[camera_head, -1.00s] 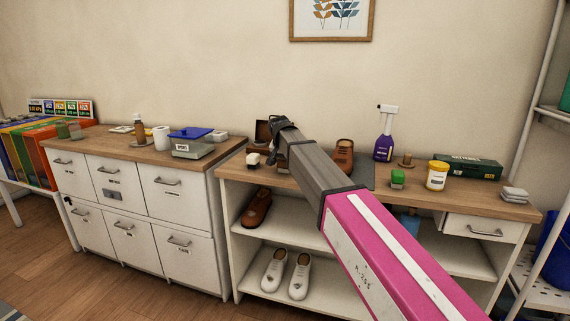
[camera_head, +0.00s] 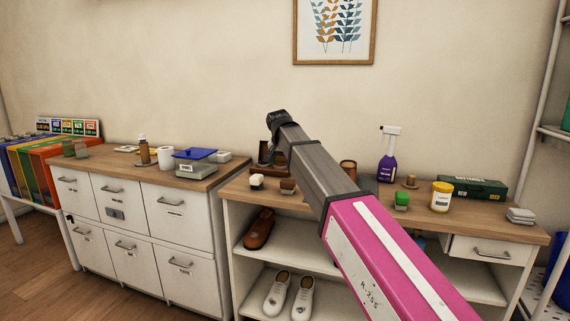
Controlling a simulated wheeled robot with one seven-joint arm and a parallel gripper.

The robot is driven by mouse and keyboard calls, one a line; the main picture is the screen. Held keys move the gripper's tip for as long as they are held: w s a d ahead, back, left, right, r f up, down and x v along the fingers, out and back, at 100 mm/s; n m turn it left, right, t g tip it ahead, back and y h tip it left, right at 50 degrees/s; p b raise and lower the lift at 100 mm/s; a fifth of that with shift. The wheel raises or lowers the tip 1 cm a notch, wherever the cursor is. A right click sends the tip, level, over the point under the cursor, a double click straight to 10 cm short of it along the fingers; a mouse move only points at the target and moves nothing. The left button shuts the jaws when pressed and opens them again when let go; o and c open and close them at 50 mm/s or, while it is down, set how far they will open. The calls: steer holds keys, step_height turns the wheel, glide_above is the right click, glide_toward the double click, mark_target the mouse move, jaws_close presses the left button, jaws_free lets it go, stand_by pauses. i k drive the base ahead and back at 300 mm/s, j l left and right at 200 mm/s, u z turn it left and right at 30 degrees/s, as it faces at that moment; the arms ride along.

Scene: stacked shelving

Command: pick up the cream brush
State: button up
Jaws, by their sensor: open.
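The cream brush (camera_head: 257,180) is small, with pale bristles on top and a dark lower part. It stands near the front left edge of the wooden bench top. A similar brown brush (camera_head: 288,187) stands just right of it, beside my arm. My gripper (camera_head: 277,117) is the dark end of my pink and grey arm. In the picture it shows above the brushes, against the wall, apart from the cream brush. It is open, though its fingers are hard to make out from behind. Nothing shows in it.
Rightward are a purple spray bottle (camera_head: 388,165), a green-topped brush (camera_head: 402,200), a yellow tub (camera_head: 441,196) and a green box (camera_head: 470,189). A scale-like container (camera_head: 195,164) sits on the left cabinet.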

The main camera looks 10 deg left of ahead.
mark_target(255, 180)
steer(key=u, duration=1.3)
